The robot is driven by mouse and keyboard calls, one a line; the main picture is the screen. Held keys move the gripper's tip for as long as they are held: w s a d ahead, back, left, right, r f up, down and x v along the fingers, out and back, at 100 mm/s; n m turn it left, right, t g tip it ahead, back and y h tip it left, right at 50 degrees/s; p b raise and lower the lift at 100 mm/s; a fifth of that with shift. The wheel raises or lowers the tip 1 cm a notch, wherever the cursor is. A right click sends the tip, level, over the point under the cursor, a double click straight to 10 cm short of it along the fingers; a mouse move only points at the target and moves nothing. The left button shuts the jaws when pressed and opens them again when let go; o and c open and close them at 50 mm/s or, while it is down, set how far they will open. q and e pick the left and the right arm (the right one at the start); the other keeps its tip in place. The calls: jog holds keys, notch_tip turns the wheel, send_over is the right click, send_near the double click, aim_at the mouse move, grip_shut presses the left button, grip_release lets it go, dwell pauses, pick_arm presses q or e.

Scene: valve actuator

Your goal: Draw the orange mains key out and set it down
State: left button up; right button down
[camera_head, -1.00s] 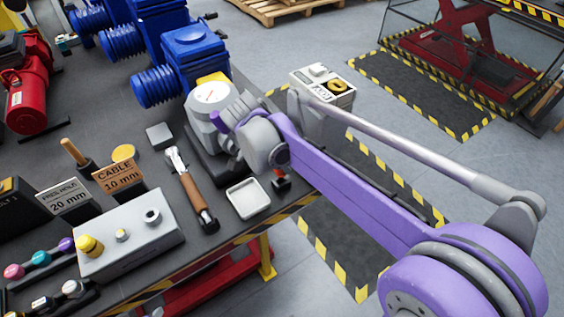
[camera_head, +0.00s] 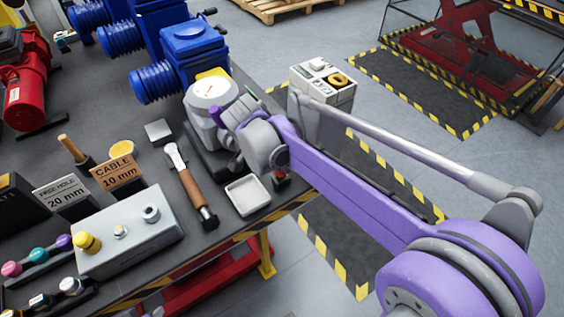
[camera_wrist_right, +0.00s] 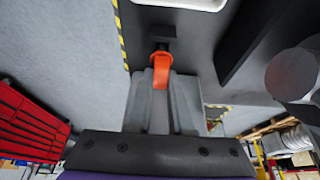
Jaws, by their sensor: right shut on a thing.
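The orange mains key (camera_wrist_right: 161,66) shows in the right wrist view, between the fingers of my right gripper (camera_wrist_right: 160,78), which is shut on it. The key's far end meets a small dark block (camera_wrist_right: 152,36) near the striped table edge; I cannot tell whether it still sits inside. In the head view a bit of red-orange and dark shows at the key's spot (camera_head: 280,179), beside the white tray (camera_head: 248,196), partly hidden by my purple right arm. The right fingers are hidden there. My left gripper is in no view.
A grey gauge unit (camera_head: 209,98) and blue actuators (camera_head: 190,55) stand behind my right wrist. A wooden-handled tool (camera_head: 190,186) lies left of the tray. A grey box with a yellow knob (camera_head: 130,235) is at the front left. The tray looks empty.

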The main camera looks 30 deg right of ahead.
jog(key=shift+f+b, duration=0.4)
jog(key=shift+f, duration=0.4)
jog(key=c, duration=0.7)
grip_release()
jog(key=shift+c, duration=0.2)
jog(key=shift+r, duration=0.1)
jog(key=p+v, duration=0.1)
jog(key=v, duration=0.9)
jog(key=shift+r, duration=0.35)
jog(key=shift+a, duration=0.1)
